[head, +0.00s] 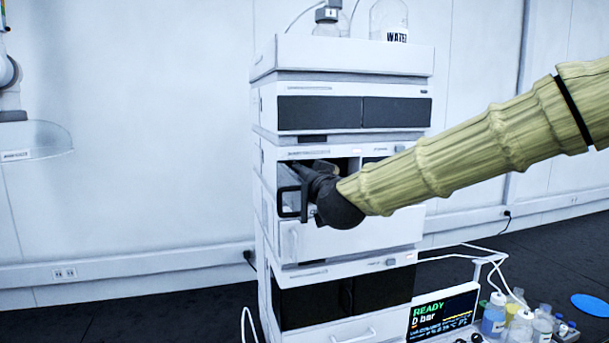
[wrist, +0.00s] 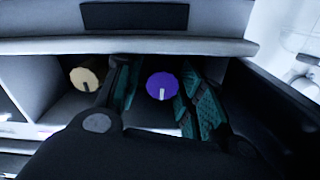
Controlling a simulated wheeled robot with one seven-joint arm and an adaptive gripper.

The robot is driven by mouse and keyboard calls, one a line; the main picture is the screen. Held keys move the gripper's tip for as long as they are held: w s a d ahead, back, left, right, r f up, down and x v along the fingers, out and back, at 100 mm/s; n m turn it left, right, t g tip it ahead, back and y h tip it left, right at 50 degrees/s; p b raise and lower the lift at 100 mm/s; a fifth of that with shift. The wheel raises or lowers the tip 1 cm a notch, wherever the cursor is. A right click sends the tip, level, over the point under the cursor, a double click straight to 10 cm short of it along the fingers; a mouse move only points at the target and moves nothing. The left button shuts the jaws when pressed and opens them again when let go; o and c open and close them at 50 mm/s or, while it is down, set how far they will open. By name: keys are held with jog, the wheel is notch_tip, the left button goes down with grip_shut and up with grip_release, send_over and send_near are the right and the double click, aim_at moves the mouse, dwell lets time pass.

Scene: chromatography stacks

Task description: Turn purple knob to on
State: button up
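The purple knob (wrist: 161,86) is round with a pale mark at its lower middle, inside an open compartment of the chromatography stack. My gripper (wrist: 158,100) has its two teal-padded fingers on either side of the knob in the wrist view, with a gap around it. I cannot tell how deep the fingertips reach or whether they touch it. In the head view my gripper (head: 306,177) reaches into the stack's middle module, and the arm hides the knob.
A tan knob (wrist: 84,80) with a dark mark sits left of my gripper. A dark open door (head: 291,202) stands at the compartment's left in the head view. The stack (head: 345,242) surrounds the opening. Bottles (head: 494,318) and a READY screen (head: 442,312) are lower right.

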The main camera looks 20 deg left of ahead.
jog(key=shift+s, duration=0.15)
jog(key=v, duration=1.1)
jog(key=shift+s+d, duration=0.25)
jog(key=shift+d, duration=0.1)
jog(key=shift+w, duration=0.1)
